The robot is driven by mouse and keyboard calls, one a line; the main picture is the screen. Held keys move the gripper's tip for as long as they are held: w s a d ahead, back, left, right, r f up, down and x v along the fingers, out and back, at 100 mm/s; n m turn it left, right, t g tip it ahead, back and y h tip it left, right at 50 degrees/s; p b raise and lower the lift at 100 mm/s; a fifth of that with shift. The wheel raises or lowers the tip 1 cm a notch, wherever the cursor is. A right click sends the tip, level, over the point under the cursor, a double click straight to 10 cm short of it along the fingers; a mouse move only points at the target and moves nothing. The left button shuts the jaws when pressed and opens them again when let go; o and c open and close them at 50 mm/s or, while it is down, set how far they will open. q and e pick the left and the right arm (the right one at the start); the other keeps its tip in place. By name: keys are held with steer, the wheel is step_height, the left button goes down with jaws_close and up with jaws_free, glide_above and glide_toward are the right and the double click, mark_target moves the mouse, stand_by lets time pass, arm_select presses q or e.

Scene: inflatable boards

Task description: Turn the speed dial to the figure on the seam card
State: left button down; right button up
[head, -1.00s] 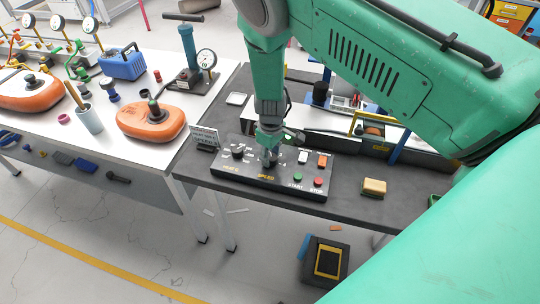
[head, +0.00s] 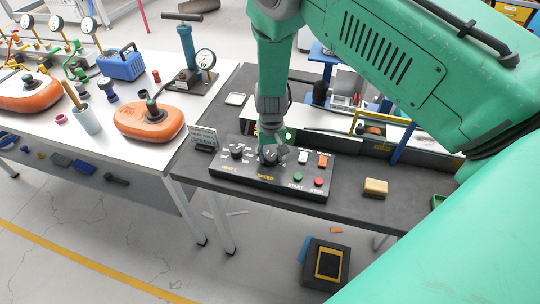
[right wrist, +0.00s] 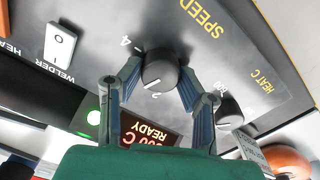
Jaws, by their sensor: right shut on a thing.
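The speed dial (right wrist: 160,70) is a dark round knob on the grey control panel (head: 230,172), above yellow SPEED lettering in the head view. In the right wrist view a white pointer line on the dial faces the printed 2, with a 4 off to the left. My right gripper (head: 270,158) reaches down over the dial, and its two fingers are shut on opposite sides of it (right wrist: 160,86). The seam card (head: 203,137) stands upright at the panel's left end; its writing is too small to read. My left gripper is not in view.
A second knob (head: 237,151) marked HEAT C sits left of the dial. A white rocker switch (head: 303,157), an orange switch (head: 323,161), green START (head: 298,178) and red STOP (head: 319,181) buttons lie to the right. A lit READY display (right wrist: 150,138) is behind.

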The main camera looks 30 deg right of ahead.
mark_target(271, 157)
steer(key=shift+s+a+f+m, duration=0.15)
steer(key=shift+s+f+m, duration=0.25)
steer(key=shift+m, duration=0.5)
steer(key=shift+r, duration=0.1)
steer(key=o, duration=1.1)
steer(key=shift+o, duration=0.2)
steer(key=shift+w+r, duration=0.1)
steer(key=shift+r, duration=0.05)
steer(key=shift+w+r, duration=0.1)
steer(key=shift+r, duration=0.1)
step_height(271, 157, up, 11)
steer(key=shift+r, duration=0.2)
